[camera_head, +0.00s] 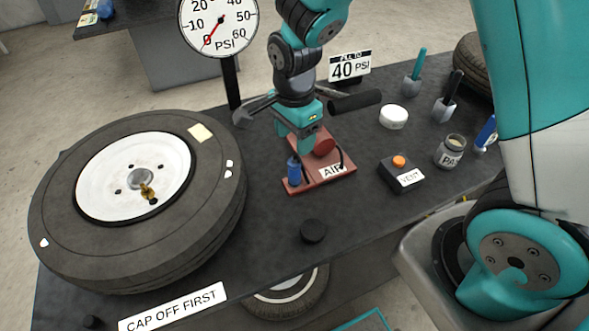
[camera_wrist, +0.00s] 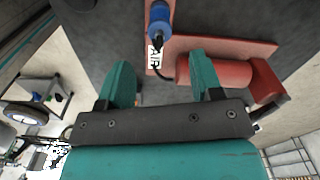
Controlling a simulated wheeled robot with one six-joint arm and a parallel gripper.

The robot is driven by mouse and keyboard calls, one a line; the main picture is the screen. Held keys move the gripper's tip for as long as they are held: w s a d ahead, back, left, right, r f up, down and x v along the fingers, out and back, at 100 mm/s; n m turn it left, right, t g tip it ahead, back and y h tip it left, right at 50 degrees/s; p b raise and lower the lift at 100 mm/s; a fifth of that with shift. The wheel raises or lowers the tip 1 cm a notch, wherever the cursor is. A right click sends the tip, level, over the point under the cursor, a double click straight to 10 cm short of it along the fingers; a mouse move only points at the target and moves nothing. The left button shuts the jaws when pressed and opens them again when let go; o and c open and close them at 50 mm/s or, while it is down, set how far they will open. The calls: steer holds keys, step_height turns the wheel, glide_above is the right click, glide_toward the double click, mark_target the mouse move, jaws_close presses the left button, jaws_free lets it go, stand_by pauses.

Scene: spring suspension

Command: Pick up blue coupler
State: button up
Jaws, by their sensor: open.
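The blue coupler (camera_head: 294,170) stands at the left end of the red AIR base (camera_head: 331,180), with a black hose from it. In the wrist view the blue coupler (camera_wrist: 159,22) lies beyond my fingertips, at the top of the picture, a little right of midway between them. My gripper (camera_head: 301,142) is open and empty, above and behind the coupler in the head view. In the wrist view my gripper (camera_wrist: 160,70) shows its two teal fingers spread apart. The red cylinder (camera_wrist: 212,71) on the base sits just behind the right finger.
A tire (camera_head: 75,222) with a white hub lies left of the coupler. A pressure gauge (camera_head: 219,22) stands behind. A VENT box (camera_head: 402,173) with an orange button is to the right. A black cap (camera_head: 313,231) lies in front. The table between is clear.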

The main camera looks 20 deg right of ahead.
mark_target(295, 158)
step_height(295, 158, down, 10)
steer(key=shift+r+p, duration=0.2)
steer(key=shift+p, duration=0.2)
steer(key=shift+c, duration=0.4)
steer(key=c, duration=1)
